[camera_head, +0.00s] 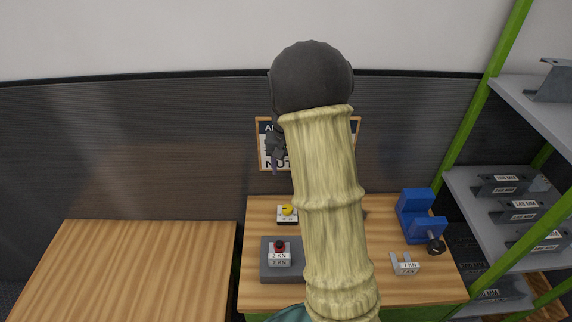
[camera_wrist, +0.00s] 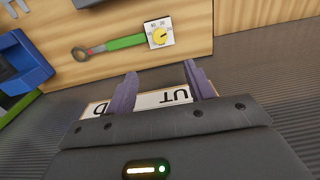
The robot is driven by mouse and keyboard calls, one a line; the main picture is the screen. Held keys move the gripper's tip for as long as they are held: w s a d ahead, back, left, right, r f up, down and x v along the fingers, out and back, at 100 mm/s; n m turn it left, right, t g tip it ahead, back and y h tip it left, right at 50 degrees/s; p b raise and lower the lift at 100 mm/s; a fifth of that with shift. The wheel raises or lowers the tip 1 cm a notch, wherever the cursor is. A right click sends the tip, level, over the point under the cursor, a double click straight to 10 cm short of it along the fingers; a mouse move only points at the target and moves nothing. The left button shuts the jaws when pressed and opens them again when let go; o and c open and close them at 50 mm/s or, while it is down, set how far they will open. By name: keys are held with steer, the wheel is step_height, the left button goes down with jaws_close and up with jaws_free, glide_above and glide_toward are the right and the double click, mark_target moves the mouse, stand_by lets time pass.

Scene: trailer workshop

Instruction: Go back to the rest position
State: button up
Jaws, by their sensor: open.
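My gripper (camera_head: 277,163) shows in the head view only in part, beside my raised arm and in front of the framed sign (camera_head: 264,126) on the wall. In the wrist view, my gripper (camera_wrist: 163,85) has its two purple fingers spread wide, with nothing between them. The sign's white board (camera_wrist: 166,98) with dark letters shows behind the fingers. My arm hides much of the sign and the middle of the workbench in the head view.
The workbench (camera_head: 385,292) holds a yellow dial (camera_head: 287,211), a red-topped weight (camera_head: 279,253) on a grey plate, a blue vise (camera_head: 416,213) and a grey 2 KN piece (camera_head: 404,264). A green-handled tool (camera_wrist: 125,42) lies there too. Shelves (camera_head: 507,213) stand right; the left table (camera_head: 140,270) is bare.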

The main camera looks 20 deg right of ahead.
steer(key=s+a+n+t, duration=0.1)
steer(key=s+a+n, duration=0.1)
steer(key=s+a, duration=0.3)
steer(key=s+a+r+n+t, duration=0.1)
steer(key=s+a, duration=0.5)
steer(key=s, duration=0.7)
steer(key=shift+s+r+n+t, duration=0.2)
steer(key=shift+n+t, duration=0.1)
steer(key=shift+n, duration=0.6)
